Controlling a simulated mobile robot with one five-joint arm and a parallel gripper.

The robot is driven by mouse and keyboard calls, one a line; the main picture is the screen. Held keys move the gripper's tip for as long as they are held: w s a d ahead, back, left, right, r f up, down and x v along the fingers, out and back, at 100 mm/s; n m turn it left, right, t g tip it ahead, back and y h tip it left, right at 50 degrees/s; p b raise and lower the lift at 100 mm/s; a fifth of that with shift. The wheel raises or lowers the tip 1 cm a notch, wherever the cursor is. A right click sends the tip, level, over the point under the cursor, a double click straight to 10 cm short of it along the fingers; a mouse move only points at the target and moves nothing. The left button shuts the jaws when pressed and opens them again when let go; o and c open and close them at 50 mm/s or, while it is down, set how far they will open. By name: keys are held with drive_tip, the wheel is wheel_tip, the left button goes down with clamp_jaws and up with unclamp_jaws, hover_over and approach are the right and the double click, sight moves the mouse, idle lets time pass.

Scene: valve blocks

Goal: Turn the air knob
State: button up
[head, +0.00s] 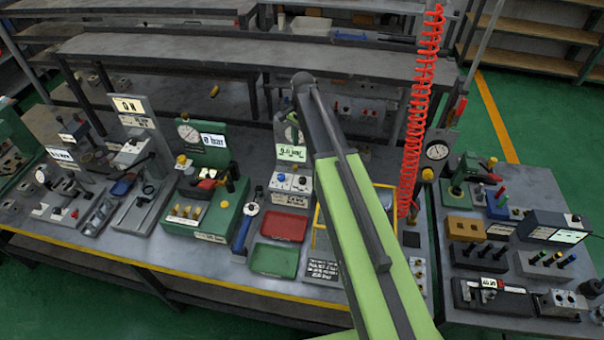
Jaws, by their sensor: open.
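No knob carries a label that I can read as air. One yellow knob (427,174) sits below a round dial gauge (437,151) at the right, beside a red coiled hose (421,95). Another yellow knob (181,159) is at the left, below a gauge (188,133) on a green block with a "bar" display. My green and grey arm rises from the bottom edge to a dark joint at the upper middle. My gripper cannot be made out; my arm hides the area behind it. I see no contact with either yellow knob.
A red tray (284,226) and a green tray (275,260) lie on the bench left of my arm. Several valve and gauge fixtures crowd the left bench. A separate grey table (456,318) with blocks stands at the right. Green floor (545,110) is clear beyond it.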

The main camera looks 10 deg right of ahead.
sight(303, 179)
wheel_tip(303, 179, down, 18)
drive_tip(key=b, duration=1.7)
drive_tip(key=shift+r, duration=0.35)
clamp_jaws()
